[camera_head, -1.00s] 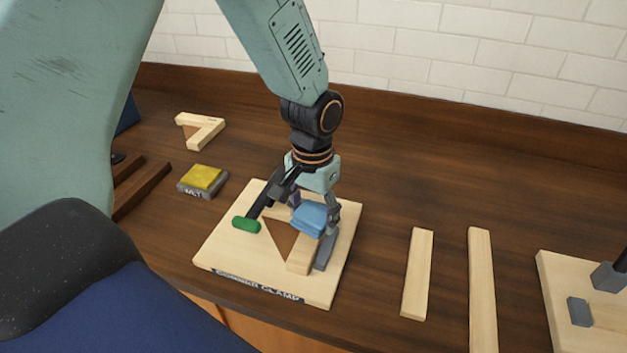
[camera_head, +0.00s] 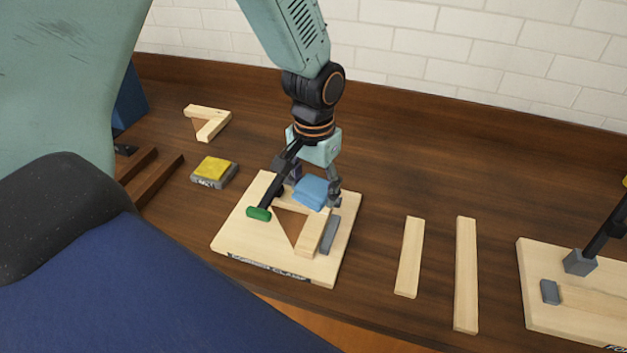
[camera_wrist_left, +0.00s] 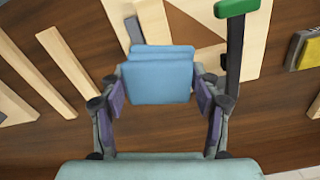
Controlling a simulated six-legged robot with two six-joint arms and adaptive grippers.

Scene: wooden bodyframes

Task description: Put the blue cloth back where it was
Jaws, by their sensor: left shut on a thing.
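The blue cloth (camera_head: 312,192) is a small folded block held between the fingers of my left gripper (camera_head: 313,187). In the left wrist view the cloth (camera_wrist_left: 158,77) sits between the two finger pads of my left gripper (camera_wrist_left: 160,92), which is shut on it. The cloth is above or at the corner clamp board (camera_head: 235,235); I cannot tell whether it touches the wooden frame (camera_head: 310,232) on that board. The clamp's green-handled lever (camera_head: 258,213) stands just left of the cloth. My right gripper is not in view.
A grey block with a yellow top (camera_head: 213,168) lies left of the board. An L-shaped wooden piece (camera_head: 208,122) lies behind it. Two loose wooden strips (camera_head: 410,257) (camera_head: 466,275) lie to the right, then another clamp board (camera_head: 537,290). The table behind the strips is clear.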

